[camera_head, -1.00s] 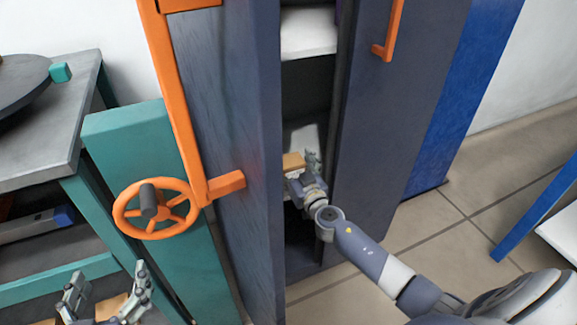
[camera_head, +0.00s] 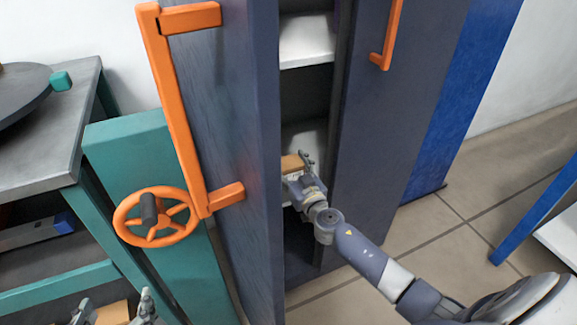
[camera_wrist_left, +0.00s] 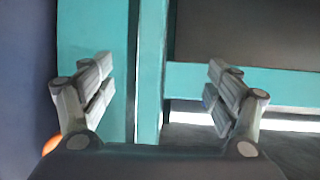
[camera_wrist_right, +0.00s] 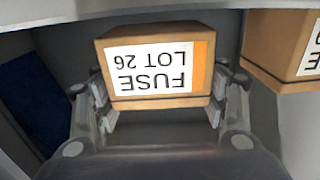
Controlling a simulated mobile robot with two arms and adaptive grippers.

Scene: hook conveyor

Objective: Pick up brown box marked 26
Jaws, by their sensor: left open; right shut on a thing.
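The brown box marked 26 (camera_wrist_right: 157,65) is in the right wrist view, with a white "FUSE LOT 26" label that reads upside down and an orange stripe. My right gripper (camera_wrist_right: 160,106) is shut on it, one finger at each side. In the head view the box (camera_head: 291,163) shows partly inside the dark cabinet, with my right gripper (camera_head: 304,176) at it; the gripper hides part of it. My left gripper (camera_wrist_left: 160,85) is open and empty in front of a teal frame. It also shows at the bottom left of the head view (camera_head: 112,310).
A second brown box (camera_wrist_right: 284,48) stands right of the marked box in the right wrist view. The cabinet door (camera_head: 225,110) with an orange handle stands left of my right arm, another door (camera_head: 400,110) right. A teal post with an orange wheel (camera_head: 156,217) is at left.

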